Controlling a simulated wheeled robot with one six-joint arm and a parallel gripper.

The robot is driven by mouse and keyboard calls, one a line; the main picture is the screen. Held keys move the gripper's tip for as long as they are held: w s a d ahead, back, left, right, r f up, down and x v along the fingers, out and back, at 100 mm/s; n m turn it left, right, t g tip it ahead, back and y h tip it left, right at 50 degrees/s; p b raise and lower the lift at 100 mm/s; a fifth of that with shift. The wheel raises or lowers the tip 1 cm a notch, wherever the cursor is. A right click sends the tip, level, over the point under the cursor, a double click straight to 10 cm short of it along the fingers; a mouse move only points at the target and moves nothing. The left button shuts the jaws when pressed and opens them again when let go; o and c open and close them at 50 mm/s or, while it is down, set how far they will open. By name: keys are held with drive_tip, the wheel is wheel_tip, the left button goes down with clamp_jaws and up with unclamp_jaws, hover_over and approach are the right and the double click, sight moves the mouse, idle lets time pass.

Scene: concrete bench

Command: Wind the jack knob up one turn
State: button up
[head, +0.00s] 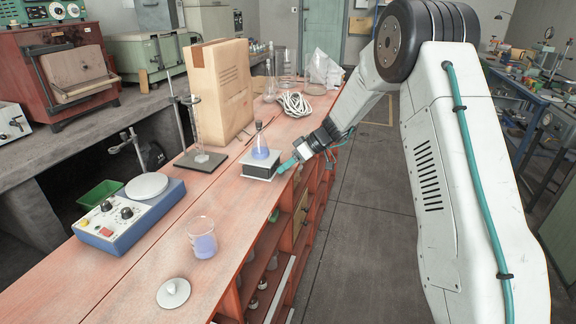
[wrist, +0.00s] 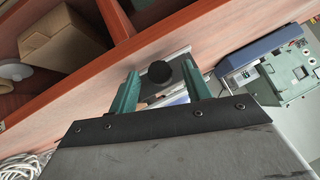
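The lab jack (head: 256,174) stands on the reddish bench near its right edge, with a light top plate and a dark gap below. A stoppered flask with blue liquid (head: 261,150) stands upright on it. The round black jack knob (wrist: 159,72) shows in the wrist view; in the head view my gripper hides it. My gripper (head: 286,166) reaches in from the right, at the jack's right side. In the wrist view its two teal fingers are spread, one on each side of the knob, with a visible gap at both sides. I cannot tell how deep the knob sits between them.
A beaker of blue liquid (head: 203,244), a small lid (head: 173,293) and a hotplate (head: 128,214) stand nearer on the bench. Shelves lie under the bench edge.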

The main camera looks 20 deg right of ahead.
drive_tip(key=v, duration=0.7)
drive_tip(key=shift+d+r, duration=0.25)
drive_tip(key=shift+d, duration=0.05)
drive_tip(key=shift+s, duration=0.15)
